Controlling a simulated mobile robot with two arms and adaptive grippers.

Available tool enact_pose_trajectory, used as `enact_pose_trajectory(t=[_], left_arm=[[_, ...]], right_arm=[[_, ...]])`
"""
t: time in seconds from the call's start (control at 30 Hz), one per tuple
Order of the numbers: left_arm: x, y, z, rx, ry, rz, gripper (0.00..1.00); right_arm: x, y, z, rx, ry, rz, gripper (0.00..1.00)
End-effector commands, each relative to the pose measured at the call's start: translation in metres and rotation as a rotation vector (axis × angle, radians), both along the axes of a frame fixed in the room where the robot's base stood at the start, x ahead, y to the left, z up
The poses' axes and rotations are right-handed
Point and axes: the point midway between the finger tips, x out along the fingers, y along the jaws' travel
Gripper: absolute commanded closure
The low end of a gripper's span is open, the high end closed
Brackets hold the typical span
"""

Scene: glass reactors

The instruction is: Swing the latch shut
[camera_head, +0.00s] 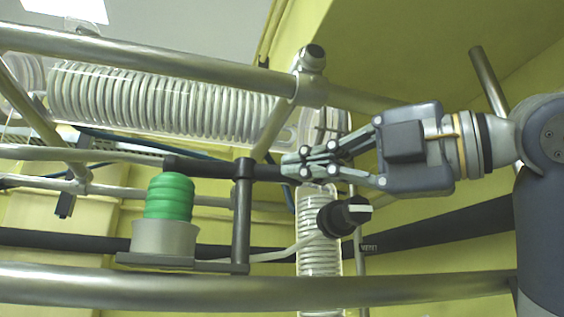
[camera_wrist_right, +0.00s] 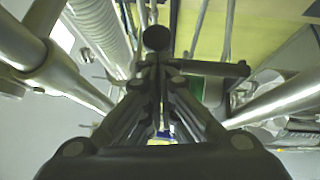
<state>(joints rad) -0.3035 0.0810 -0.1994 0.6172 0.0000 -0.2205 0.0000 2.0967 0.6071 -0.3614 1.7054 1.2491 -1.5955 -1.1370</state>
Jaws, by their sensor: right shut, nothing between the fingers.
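I take the latch to be the dark bar (camera_head: 205,169) on top of a dark upright post (camera_head: 241,215). Its left end lies at the top of a green ribbed piece (camera_head: 169,197), and I cannot tell whether they touch. My right gripper (camera_head: 290,164) comes in from the right. It is shut and empty, with its fingertips at the bar's right end; contact is unclear. In the right wrist view the shut fingers (camera_wrist_right: 157,62) point at a round dark end (camera_wrist_right: 156,38), and a dark bar (camera_wrist_right: 212,68) runs off right. My left gripper is not in view.
The green piece sits in a pale cup (camera_head: 163,239) on a dark plate. Metal rails cross above and below (camera_head: 240,288). A glass coil tube (camera_head: 150,100) lies behind, and a black knob (camera_head: 345,216) is just below my right gripper.

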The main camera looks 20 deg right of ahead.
Motion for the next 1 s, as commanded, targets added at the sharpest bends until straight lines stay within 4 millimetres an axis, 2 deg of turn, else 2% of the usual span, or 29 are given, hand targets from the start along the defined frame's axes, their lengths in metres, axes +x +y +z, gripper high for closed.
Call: enact_pose_trajectory(t=[0.33,1.0], left_arm=[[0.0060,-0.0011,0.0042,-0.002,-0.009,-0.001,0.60],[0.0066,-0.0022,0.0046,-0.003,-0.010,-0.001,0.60]], right_arm=[[0.0076,-0.0087,0.0004,0.000,0.000,0.001,1.00],[0.0100,-0.0072,-0.0003,0.000,0.000,0.002,1.00]])
